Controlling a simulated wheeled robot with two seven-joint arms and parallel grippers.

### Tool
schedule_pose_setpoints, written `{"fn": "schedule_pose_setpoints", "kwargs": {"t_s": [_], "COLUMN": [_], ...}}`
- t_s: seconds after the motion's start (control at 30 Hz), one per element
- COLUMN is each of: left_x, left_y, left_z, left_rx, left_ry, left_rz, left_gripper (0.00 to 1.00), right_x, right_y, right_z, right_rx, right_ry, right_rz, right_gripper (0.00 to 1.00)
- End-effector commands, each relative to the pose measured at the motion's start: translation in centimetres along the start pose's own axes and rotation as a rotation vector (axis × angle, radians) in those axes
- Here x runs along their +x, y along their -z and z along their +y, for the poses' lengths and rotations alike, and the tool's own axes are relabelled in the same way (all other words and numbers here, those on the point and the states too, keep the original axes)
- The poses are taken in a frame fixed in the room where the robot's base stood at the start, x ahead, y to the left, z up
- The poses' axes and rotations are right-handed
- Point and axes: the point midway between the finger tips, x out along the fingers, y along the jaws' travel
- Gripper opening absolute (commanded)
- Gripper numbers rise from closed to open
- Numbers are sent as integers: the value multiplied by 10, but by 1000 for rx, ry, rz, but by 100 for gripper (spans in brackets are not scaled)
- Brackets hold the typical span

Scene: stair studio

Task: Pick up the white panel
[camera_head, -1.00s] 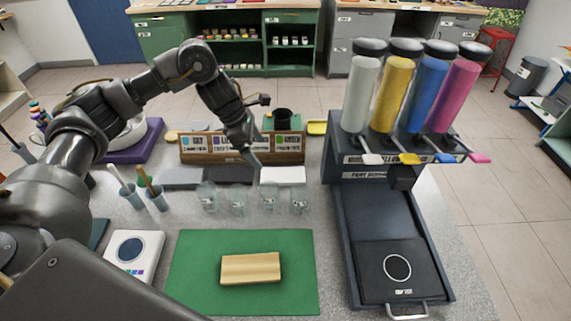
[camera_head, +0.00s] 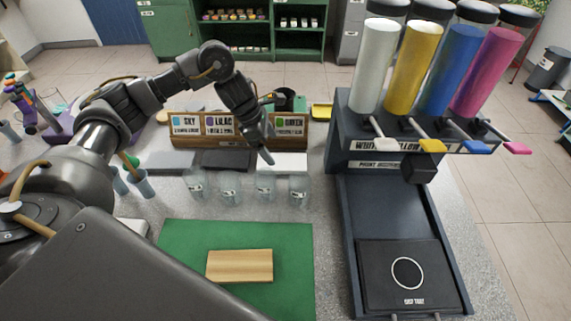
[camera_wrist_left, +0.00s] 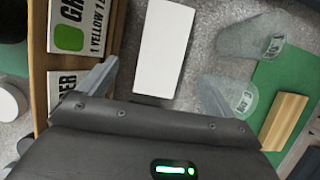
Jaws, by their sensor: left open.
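The white panel (camera_head: 290,163) lies flat on the grey counter, in front of the wooden label rack and behind the clear cups. In the left wrist view the white panel (camera_wrist_left: 166,45) is a long white rectangle ahead of my fingers. My left gripper (camera_head: 266,157) is over the counter by the left end of the panel and hides a bit of that area. In the wrist view my left gripper (camera_wrist_left: 157,74) is open and empty, with one finger on either side of the panel's near end. My right gripper is not in view.
The label rack (camera_head: 238,131) stands just behind the panel. Several clear cups (camera_head: 230,190) stand close in front. A green mat (camera_head: 185,250) with a wooden block (camera_head: 240,266) lies nearer. The paint dispenser (camera_head: 385,180) is at right. Dark and grey panels (camera_head: 226,160) lie left.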

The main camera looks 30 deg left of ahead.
Motion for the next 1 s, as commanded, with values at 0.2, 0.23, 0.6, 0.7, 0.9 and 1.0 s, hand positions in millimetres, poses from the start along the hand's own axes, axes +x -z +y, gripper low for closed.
{"fn": "schedule_pose_setpoints", "kwargs": {"t_s": [0.2, 0.23, 0.6, 0.7, 0.9, 1.0], "left_x": [14, 14, 56, 64, 66, 66], "left_y": [-3, -3, -6, -5, -5, -5], "left_z": [0, 0, -2, -2, -2, -2], "left_rx": [4, 4, 2, 4, 5, 5], "left_ry": [1, 1, 4, 4, 2, 2], "left_rz": [-1, -1, -1, -1, -2, -2], "left_gripper": [91, 91, 91, 91, 91, 84], "right_x": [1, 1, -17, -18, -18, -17], "right_y": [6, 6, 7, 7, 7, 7], "right_z": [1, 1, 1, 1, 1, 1], "right_rx": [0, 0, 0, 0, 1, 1], "right_ry": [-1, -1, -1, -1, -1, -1], "right_rz": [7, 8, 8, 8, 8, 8], "right_gripper": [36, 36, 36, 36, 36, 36]}}
